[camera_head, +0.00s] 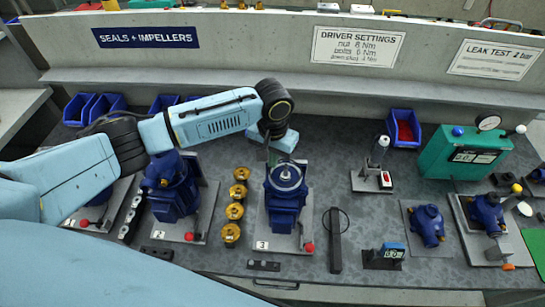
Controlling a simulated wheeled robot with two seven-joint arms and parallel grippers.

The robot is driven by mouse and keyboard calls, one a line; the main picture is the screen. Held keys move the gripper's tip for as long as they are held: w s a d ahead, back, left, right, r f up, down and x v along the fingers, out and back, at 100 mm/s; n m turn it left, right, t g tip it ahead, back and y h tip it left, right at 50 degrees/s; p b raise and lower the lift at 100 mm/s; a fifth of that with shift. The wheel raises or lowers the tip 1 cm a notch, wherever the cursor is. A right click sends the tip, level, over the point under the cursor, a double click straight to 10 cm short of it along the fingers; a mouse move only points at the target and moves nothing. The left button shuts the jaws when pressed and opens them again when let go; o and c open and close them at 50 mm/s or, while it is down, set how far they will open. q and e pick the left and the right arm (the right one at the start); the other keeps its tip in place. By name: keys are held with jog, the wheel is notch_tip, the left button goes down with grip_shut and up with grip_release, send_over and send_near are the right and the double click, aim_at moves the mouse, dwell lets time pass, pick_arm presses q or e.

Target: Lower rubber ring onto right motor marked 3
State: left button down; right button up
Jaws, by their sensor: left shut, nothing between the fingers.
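The blue motor (286,208) on the plate marked 3 (262,244) stands upright in the middle of the bench, with a round grey face and a small central hub on top. I cannot tell whether a ring lies on that face. A thin black ring (347,219), possibly the rubber ring, shows around or against a dark upright bar (335,245) to the right of the motor. My left gripper (272,155) is just behind the motor's top, pointing down, shut and empty; its fingertips are small and partly hidden. My right gripper is not in view.
Another blue motor (172,195) on plate 2 and a column of brass parts (235,211) stand left of motor 3. Blue bins line the back.

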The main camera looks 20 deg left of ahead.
pick_arm(q)
jog(key=shift+f, duration=0.65)
dwell(1.2)
jog(key=c, duration=1.7)
grip_release()
jog(key=shift+d, duration=0.1)
jog(key=shift+r, duration=0.1)
notch_tip(320, 180, up, 6)
jog(key=p, duration=0.7)
jog(key=shift+r, duration=0.1)
notch_tip(320, 180, up, 3)
jog(key=shift+f+p, duration=0.2)
jog(key=shift+p, duration=0.7)
